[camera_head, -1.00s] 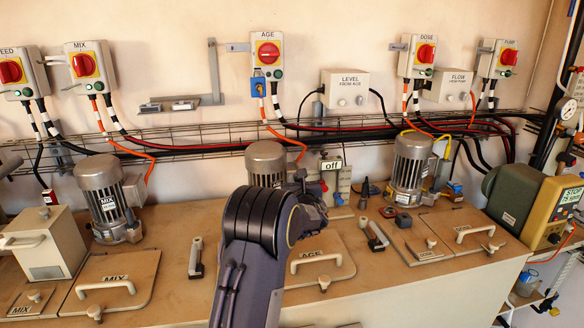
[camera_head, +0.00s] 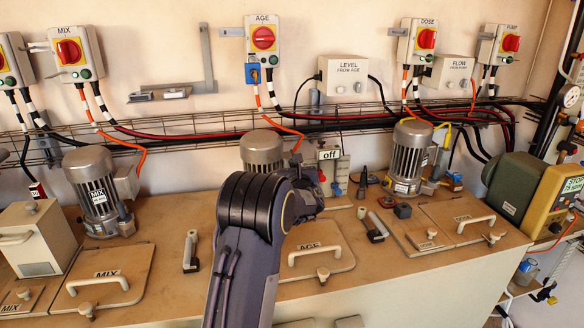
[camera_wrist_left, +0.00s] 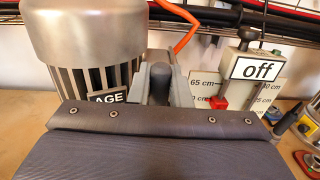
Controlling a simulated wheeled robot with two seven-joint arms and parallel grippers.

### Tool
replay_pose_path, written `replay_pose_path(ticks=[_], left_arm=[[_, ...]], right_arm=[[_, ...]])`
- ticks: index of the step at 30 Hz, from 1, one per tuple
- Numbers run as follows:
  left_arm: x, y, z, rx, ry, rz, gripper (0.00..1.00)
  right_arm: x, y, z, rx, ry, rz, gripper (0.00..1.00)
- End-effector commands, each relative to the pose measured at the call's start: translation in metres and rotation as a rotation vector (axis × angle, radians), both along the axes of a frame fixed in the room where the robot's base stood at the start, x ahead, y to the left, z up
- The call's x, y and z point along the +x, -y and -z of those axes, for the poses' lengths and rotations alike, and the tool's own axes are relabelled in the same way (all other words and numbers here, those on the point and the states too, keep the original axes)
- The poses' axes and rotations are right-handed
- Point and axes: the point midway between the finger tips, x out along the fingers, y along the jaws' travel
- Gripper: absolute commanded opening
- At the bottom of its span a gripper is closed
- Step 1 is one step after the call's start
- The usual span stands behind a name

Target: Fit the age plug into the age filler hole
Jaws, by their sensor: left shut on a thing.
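My left arm rises from the bottom middle of the head view, and its gripper (camera_head: 312,190) is mostly hidden by the wrist. In the left wrist view the gripper (camera_wrist_left: 162,85) is shut on a dark, round-topped piece, apparently the age plug (camera_wrist_left: 161,78), held between its grey fingers. Its lower end is hidden by my wrist. Behind it in the head view stands the AGE motor (camera_head: 262,148). The hatch marked AGE (camera_head: 335,262), with a handle and a pale knob, lies just right of my arm. I cannot make out the age filler hole. My right gripper is not in view.
A sign reading "off" (camera_head: 330,155) stands close to the gripper. A dark cone (camera_head: 363,184) and small loose parts lie right of it. The DOSE motor (camera_head: 409,160) stands farther right. Cables and a wire tray (camera_head: 190,135) cross the wall. Bare worktop (camera_head: 165,225) lies left of my arm.

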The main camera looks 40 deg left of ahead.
Motion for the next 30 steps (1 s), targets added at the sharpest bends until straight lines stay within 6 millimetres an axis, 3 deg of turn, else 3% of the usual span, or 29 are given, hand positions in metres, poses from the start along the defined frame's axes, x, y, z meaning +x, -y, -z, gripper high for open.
replay_pose_path(ticks=[15, 30], left_arm=[[0.000, 0.000, 0.051, 0.001, -0.001, 0.000, 0.00], [0.000, 0.000, 0.054, 0.001, -0.001, 0.000, 0.00]], right_arm=[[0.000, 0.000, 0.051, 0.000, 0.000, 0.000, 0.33], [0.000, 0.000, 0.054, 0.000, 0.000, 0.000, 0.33]])
